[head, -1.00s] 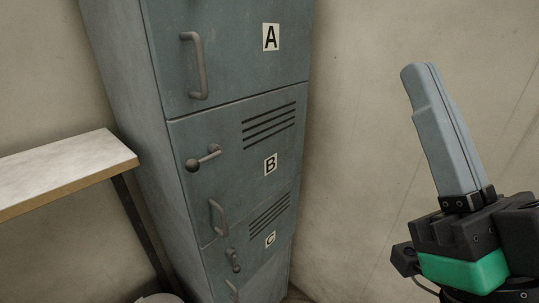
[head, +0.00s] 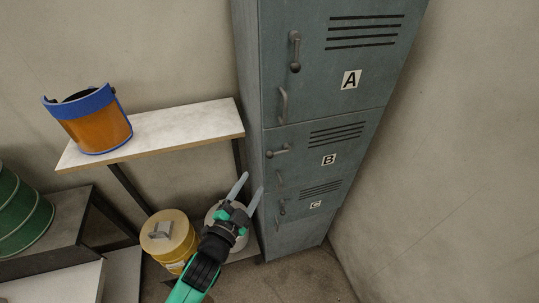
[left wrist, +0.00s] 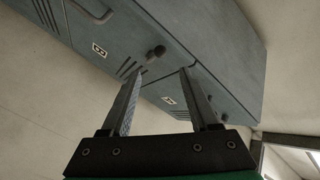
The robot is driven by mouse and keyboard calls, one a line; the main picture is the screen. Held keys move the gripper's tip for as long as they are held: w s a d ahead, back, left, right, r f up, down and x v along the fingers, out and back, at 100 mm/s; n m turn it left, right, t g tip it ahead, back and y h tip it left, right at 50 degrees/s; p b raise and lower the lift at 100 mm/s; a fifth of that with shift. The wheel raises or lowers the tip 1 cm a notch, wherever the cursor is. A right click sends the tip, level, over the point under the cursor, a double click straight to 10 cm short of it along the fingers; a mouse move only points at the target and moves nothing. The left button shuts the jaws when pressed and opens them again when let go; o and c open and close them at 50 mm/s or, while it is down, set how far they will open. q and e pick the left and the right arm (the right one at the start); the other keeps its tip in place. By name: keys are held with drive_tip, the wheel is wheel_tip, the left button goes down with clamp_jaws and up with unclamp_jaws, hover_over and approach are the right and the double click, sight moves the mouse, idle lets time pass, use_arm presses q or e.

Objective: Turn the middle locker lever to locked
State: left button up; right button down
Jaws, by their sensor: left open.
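The locker (head: 325,110) has doors labelled A, B and C from top to bottom. The middle lever (head: 278,150), on door B, lies roughly horizontal with its round knob to the left. My left gripper (head: 249,188) is open and empty, below and left of that lever in the picture, apart from it. In the left wrist view its two fingers (left wrist: 158,85) spread toward the locker. A lever knob (left wrist: 157,52) shows beyond and between the fingertips; which door it belongs to is hard to tell. My right gripper is not in view.
The top lever (head: 295,52) hangs down on door A, and the bottom lever (head: 282,207) is on door C. A shelf (head: 190,125) left of the locker holds a face shield (head: 95,125). A yellow container (head: 168,240) stands below. Floor right of the gripper is clear.

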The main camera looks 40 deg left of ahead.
use_arm(q)
approach(276, 143)
drive_tip(key=w+a+f, duration=0.2)
drive_tip(key=w, duration=0.1)
drive_tip(key=shift+w+d+r+b, duration=0.1)
drive_tip(key=shift+w+b, duration=0.05)
drive_tip(key=shift+b, duration=0.2)
drive_tip(key=shift+c, duration=0.3)
clamp_jaws()
idle(0.8)
